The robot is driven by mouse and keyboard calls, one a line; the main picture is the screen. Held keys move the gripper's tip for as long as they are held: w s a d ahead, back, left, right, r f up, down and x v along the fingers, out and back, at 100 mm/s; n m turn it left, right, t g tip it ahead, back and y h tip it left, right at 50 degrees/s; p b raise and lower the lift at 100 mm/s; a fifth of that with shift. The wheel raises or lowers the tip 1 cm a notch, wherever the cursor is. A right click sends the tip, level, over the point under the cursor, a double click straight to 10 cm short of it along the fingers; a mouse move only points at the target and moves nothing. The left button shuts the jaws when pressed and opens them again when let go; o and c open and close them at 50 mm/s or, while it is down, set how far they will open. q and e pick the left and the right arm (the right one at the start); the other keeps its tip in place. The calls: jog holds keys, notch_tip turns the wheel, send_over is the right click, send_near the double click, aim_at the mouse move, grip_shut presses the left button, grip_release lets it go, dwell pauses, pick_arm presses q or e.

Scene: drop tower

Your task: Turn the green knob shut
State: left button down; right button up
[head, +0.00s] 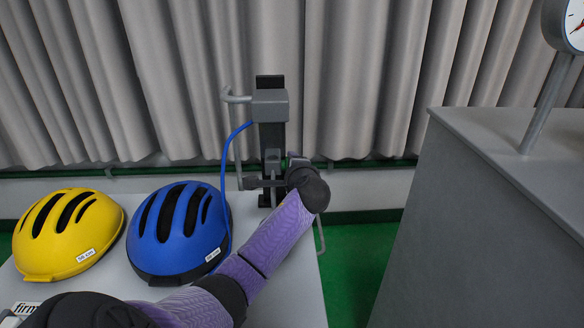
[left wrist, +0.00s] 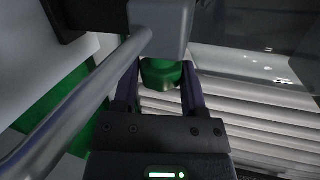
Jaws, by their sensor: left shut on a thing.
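The green knob (left wrist: 161,73) shows in the left wrist view, under a grey block (left wrist: 160,25) with a metal tube beside it. My left gripper (left wrist: 158,80) has one finger on each side of the knob and is shut on it. In the head view my left gripper (head: 262,183) is at the lower part of the black post (head: 272,140) with the grey head block (head: 270,104). The knob cannot be made out there. My right gripper is in neither view.
A yellow helmet (head: 68,235) and a blue helmet (head: 178,230) sit on the light table (head: 290,295) left of my arm. A blue hose (head: 224,170) runs down from the post. A grey cabinet (head: 480,220) with a dial (head: 574,25) stands at right. Grey curtains hang behind.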

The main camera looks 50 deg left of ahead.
pick_arm(q)
jog(key=shift+f+t+y+b, duration=0.3)
jog(key=shift+f+y+b, duration=0.2)
jog(key=shift+b, duration=0.2)
jog(key=shift+r+y, duration=0.15)
jog(key=shift+y, duration=0.25)
jog(key=shift+r, duration=0.3)
jog(key=shift+c, duration=0.7)
grip_release()
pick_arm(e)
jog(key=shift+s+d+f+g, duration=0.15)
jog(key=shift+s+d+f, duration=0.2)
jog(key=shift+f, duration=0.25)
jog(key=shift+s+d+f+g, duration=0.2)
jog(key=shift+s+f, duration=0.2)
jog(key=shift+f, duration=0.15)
